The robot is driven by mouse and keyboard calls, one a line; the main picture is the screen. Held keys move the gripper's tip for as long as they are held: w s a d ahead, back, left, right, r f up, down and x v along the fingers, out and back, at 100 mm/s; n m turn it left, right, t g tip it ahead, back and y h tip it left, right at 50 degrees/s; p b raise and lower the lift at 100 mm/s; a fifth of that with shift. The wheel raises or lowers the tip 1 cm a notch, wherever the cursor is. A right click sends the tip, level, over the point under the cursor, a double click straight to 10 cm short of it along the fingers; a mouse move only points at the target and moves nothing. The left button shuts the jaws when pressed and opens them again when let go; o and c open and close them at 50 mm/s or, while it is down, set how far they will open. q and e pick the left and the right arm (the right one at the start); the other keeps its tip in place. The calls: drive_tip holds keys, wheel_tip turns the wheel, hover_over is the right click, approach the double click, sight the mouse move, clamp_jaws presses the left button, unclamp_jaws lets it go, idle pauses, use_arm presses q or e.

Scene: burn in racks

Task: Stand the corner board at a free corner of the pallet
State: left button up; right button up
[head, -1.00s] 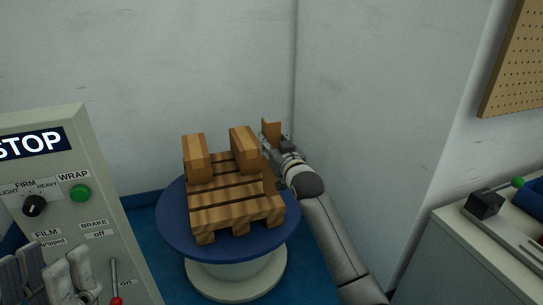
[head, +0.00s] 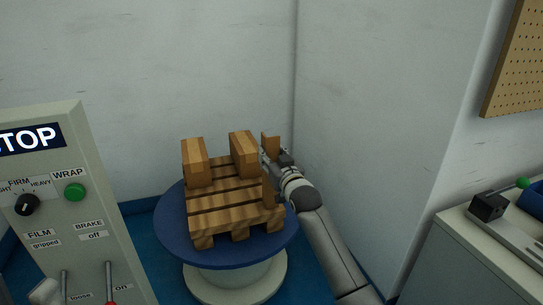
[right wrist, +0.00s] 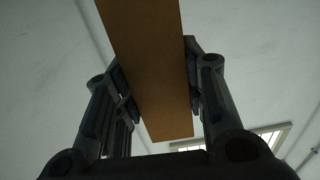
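The corner board (head: 268,191) is a long brown strip held upright by my right gripper (head: 268,162), which is shut on it. The board shows above and below the fingers, and fills the gap between them in the right wrist view (right wrist: 150,70). Its lower end is at the right side of the wooden pallet (head: 235,202), near the front right corner; I cannot tell whether it touches. The pallet sits on a blue turntable (head: 175,232).
Two wooden blocks, left (head: 195,160) and right (head: 243,154), stand on the pallet's back half. A grey control panel (head: 90,215) stands at left with knob, button and levers. A grey cabinet (head: 470,255) is at right. White walls close behind.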

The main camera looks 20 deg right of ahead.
drive_tip(key=o, duration=0.4)
